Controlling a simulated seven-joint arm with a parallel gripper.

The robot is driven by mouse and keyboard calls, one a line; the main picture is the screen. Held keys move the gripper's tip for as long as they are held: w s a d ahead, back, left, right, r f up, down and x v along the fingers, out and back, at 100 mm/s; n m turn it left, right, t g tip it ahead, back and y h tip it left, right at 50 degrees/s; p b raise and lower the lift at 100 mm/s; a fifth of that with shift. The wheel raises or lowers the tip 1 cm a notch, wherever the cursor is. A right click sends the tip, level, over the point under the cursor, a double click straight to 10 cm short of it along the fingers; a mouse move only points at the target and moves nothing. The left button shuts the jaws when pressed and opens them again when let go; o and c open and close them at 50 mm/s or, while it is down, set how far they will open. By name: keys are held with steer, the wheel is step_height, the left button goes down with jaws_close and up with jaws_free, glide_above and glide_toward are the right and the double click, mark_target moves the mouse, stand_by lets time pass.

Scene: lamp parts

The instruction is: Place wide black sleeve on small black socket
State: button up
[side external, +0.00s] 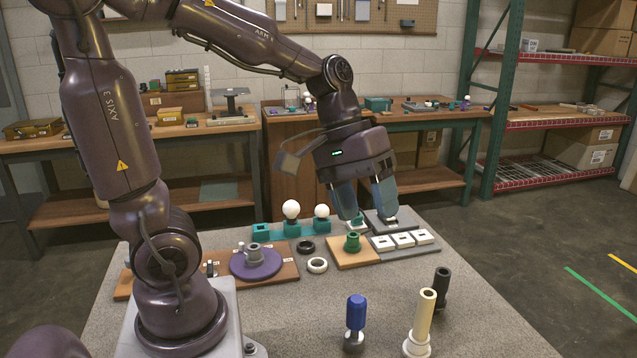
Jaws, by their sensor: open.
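My gripper (370,213) has two blue fingers spread apart with nothing between them. It hangs above the far part of the table, over the grey plate and near the orange-brown board. A short, wide black ring (306,246) lies flat on the table, left of and below the gripper; it looks like the wide black sleeve. A taller black tube (442,287) with a wider foot stands upright at the right. A small dark part (211,269) is on the brown board at the left; I cannot tell whether it is the small black socket. The fingers hide part of the grey plate.
A white ring (317,265) lies near the black ring. A green part (352,242) stands on the orange-brown board (373,260). A purple disc (247,269) bears a grey collar. A blue-handled part (356,318) and a cream tube (422,320) stand in front. The middle foreground is clear.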

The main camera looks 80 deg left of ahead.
steer(key=s+r+m+t+y, duration=0.3)
steer(key=s+m+y, duration=0.1)
steer(key=s+m, duration=0.2)
steer(key=shift+s+r+m, duration=0.25)
steer(key=shift+s+m, duration=0.05)
steer(key=shift+m, duration=0.2)
